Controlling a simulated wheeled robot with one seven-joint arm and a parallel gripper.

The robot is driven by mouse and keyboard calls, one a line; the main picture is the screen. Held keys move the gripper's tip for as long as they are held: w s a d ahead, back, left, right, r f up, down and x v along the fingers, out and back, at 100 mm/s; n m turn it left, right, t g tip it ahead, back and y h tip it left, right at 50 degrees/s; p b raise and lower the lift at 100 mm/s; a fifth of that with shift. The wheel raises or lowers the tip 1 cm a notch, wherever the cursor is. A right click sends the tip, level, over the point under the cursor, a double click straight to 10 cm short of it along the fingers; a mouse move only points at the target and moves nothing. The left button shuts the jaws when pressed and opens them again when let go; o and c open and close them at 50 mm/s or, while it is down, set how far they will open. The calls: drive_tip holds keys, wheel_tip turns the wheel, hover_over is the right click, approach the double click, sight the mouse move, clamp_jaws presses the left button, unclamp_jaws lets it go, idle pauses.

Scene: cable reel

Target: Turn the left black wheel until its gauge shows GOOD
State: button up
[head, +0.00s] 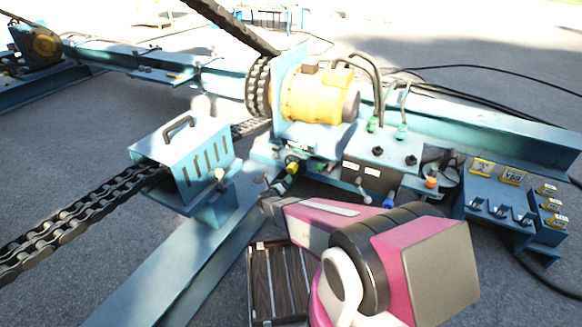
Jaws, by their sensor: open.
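I cannot tell for sure which part is the left black wheel. Two small black round knobs sit on the grey-blue box, a left one (378,151) and a right one (411,160). No gauge reading of GOOD is legible. My pink and grey arm reaches in from the lower right, and my gripper (272,203) is at its far end, small and dark, left of and below the box. It appears to hold nothing. Its fingers are hard to make out, and a dark fitting with a yellow cap (292,168) lies just beyond it. My arm hides the area below the box.
A yellow motor (312,95) stands behind the box, with cables above. A slotted chain guard (185,160) with a handle and a heavy chain (70,220) are at left. A blue panel (490,190) with labelled switches is at right. A wooden crate (262,285) stands below.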

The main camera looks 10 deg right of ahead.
sight(290, 172)
drive_tip(key=x, duration=1)
drive_tip(key=shift+w+d, duration=0.15)
drive_tip(key=shift+w, duration=0.15)
drive_tip(key=c, duration=1.2)
